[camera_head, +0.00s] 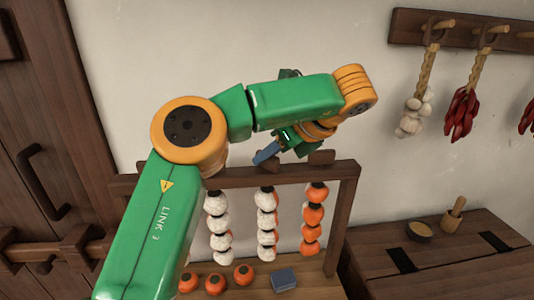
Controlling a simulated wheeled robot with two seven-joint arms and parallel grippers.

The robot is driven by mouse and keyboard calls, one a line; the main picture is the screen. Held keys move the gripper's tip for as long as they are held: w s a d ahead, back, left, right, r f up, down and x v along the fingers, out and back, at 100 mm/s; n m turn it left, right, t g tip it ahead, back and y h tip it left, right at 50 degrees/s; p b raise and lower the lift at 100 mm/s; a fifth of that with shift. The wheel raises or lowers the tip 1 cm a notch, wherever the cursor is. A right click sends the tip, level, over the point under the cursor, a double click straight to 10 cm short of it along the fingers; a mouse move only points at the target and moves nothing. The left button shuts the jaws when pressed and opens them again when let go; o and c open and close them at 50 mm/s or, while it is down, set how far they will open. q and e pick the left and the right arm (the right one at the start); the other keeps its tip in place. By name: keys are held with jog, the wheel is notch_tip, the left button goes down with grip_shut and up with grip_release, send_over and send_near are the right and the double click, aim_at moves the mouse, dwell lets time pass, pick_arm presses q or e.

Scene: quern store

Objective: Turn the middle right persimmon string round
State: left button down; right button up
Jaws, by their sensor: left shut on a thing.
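A dark wooden rack (350,210) stands ahead with persimmon strings hanging from its top rail. The middle right string (267,222) shows mostly white, frosted faces with some orange along its right side. The string to its left (218,222) looks white, and the right string (312,222) looks mostly orange. My left gripper (266,153) is above the rail over the middle right string, shut on the small wooden piece at its top; its own arm partly hides the hold. My left arm also hides the rack's left part. My right gripper is not in view.
Several loose persimmons (215,284) and a blue-grey block (284,279) lie on the rack's base. Garlic (414,113) and chillies (462,114) hang on the wall.

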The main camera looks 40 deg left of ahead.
pick_arm(q)
jog(key=shift+n+g, duration=0.8)
jog(key=shift+n, duration=0.3)
jog(key=shift+f, duration=0.15)
jog(key=c, duration=0.8)
grip_release()
jog(key=shift+d, duration=0.1)
